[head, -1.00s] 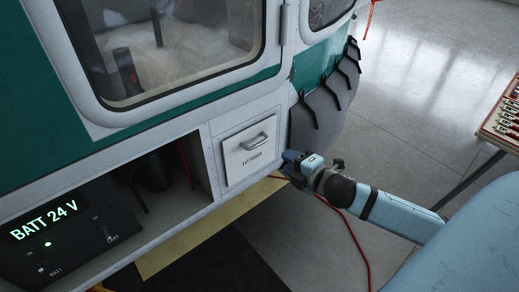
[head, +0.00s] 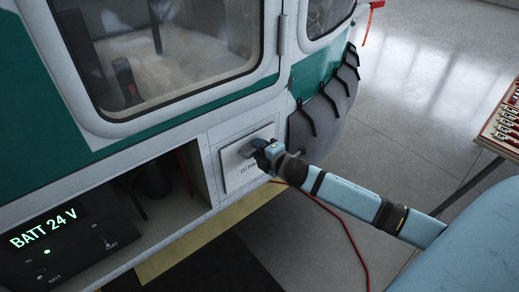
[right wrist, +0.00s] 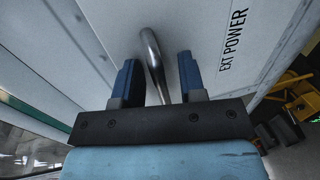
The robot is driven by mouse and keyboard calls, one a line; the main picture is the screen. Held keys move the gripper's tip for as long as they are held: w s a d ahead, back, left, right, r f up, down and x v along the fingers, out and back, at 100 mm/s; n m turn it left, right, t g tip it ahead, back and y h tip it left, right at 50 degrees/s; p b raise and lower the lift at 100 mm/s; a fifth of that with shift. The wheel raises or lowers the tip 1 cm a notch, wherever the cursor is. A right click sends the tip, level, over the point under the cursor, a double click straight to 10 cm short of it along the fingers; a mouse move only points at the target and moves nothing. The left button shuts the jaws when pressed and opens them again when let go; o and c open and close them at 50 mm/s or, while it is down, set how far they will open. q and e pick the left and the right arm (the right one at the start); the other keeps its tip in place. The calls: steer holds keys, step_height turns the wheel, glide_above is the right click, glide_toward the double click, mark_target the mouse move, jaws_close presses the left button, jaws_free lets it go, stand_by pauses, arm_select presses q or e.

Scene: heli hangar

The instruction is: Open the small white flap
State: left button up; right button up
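The small white flap (head: 238,174), lettered EXT POWER, is set in the side of the green and white helicopter and lies flat in its frame. My right gripper (head: 254,146) is in front of the flap and hides most of its handle. In the right wrist view the flap (right wrist: 205,35) fills the background. Its metal bar handle (right wrist: 152,58) stands between the two blue fingers of my right gripper (right wrist: 158,78), with a gap on each side. The fingers are open around the bar. My left gripper is not in view.
A dark battery box (head: 62,240) reading BATT 24 V sits in an open bay left of the flap. A red cable (head: 345,225) lies on the floor below. A table with tools (head: 503,125) stands at the right. Floor beyond the wheel is clear.

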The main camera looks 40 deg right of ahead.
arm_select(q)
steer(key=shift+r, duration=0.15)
arm_select(e)
jaws_close()
